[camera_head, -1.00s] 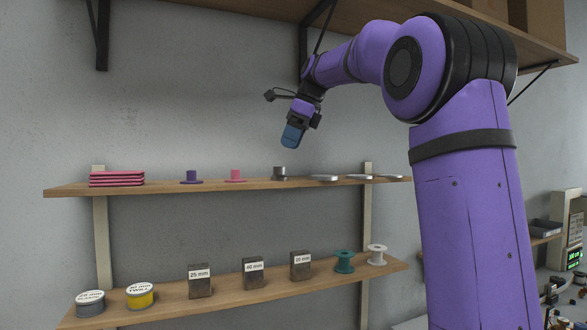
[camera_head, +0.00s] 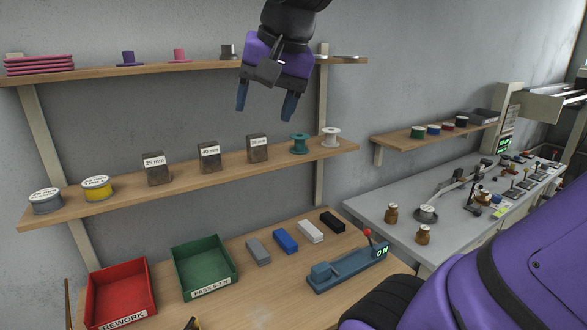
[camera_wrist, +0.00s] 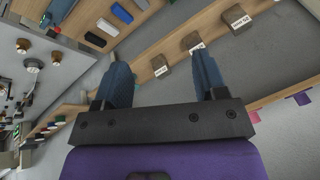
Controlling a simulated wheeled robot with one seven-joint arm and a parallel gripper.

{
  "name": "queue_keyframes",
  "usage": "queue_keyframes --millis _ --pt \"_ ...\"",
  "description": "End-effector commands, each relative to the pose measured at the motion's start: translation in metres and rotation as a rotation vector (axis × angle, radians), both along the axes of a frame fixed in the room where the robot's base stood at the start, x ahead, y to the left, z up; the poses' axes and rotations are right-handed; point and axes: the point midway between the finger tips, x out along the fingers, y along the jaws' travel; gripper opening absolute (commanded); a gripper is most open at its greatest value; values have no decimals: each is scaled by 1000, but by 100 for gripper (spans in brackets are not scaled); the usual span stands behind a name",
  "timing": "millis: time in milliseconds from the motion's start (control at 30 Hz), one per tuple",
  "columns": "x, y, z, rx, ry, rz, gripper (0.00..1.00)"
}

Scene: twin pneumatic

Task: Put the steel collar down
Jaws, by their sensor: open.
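The steel collar, a short grey metal cylinder (camera_head: 228,51), stands upright on the upper wooden shelf (camera_head: 150,70), to the right of a pink flanged piece. My gripper (camera_head: 265,110) hangs in front of the shelves with its fingers pointing down. It is open, with nothing between its blue fingers, and apart from the collar. In the head view it appears just right of the collar and lower. The wrist view also shows the spread, empty fingers (camera_wrist: 163,70). My gripper and wrist partly hide the upper shelf's right part.
The lower shelf (camera_head: 110,200) holds labelled blocks, tins and spools. Below it are a red bin (camera_head: 122,295), a green bin (camera_head: 205,268), several small blocks and a blue lever device (camera_head: 345,270). A grey bench (camera_head: 460,205) with fittings stands at right.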

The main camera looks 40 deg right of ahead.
Motion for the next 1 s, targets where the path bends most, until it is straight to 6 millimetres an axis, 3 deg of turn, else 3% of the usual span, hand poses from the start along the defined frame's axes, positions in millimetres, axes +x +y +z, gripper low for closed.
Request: queue_keyframes --millis 100,200,333,1000 --pt "-37 7 -39 -128 -39 236 65" --pt "-58 9 -65 -215 -64 391 65" --pt "-72 10 -85 -283 -79 510 65" --pt "-76 10 -91 -303 -83 547 65"
